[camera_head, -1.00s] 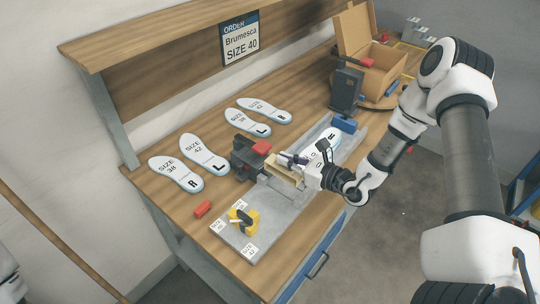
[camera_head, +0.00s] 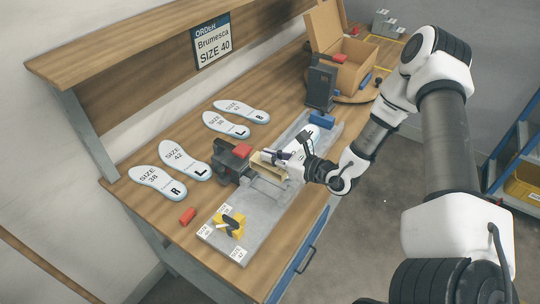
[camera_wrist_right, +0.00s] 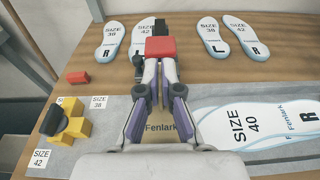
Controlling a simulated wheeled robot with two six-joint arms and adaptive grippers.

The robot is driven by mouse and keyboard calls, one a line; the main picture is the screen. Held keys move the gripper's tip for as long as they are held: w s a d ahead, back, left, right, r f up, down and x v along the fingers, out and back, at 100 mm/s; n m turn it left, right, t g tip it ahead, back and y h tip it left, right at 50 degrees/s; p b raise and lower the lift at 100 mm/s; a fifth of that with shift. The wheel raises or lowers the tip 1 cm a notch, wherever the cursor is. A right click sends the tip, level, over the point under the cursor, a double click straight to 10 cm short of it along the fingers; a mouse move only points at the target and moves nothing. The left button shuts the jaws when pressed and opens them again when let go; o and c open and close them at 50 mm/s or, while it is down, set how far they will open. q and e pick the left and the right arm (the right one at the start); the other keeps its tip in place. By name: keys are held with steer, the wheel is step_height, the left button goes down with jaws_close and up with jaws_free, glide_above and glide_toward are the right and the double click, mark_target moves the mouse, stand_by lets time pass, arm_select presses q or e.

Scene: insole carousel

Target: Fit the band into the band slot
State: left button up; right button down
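The band, a tan folded sleeve (camera_head: 264,160), is at the fingertips of my right gripper (camera_head: 283,160), which is shut on it. It is beside the black fixture with a red block (camera_head: 242,150), over the grey base plate (camera_head: 262,207). In the right wrist view the band (camera_wrist_right: 168,131) shows the word Fenlark between the fingers of my right gripper (camera_wrist_right: 160,92). The band slot cannot be clearly made out; the gripper and band hide part of the fixture. My left gripper is out of view.
Several labelled insoles lie on the wooden bench, such as size 42 (camera_head: 185,158). A size 40 insole (camera_wrist_right: 262,122) lies by my gripper. A yellow block piece (camera_head: 229,224) and a red block (camera_head: 187,216) are nearer. A dark upright stand (camera_head: 320,88) and cardboard box (camera_head: 352,66) stand behind.

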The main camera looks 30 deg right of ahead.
mark_target(270, 166)
step_height(270, 166, down, 4)
steer(key=b, duration=0.3)
steer(key=shift+w+f, duration=0.15)
steer(key=shift+f, duration=0.1)
steer(key=shift+b, duration=0.5)
stand_by(1.0)
steer(key=shift+f+b, duration=2)
steer(key=shift+b, duration=0.1)
steer(key=c, duration=1.2)
jaws_free()
steer(key=shift+c, duration=0.2)
steer(key=shift+r, duration=0.1)
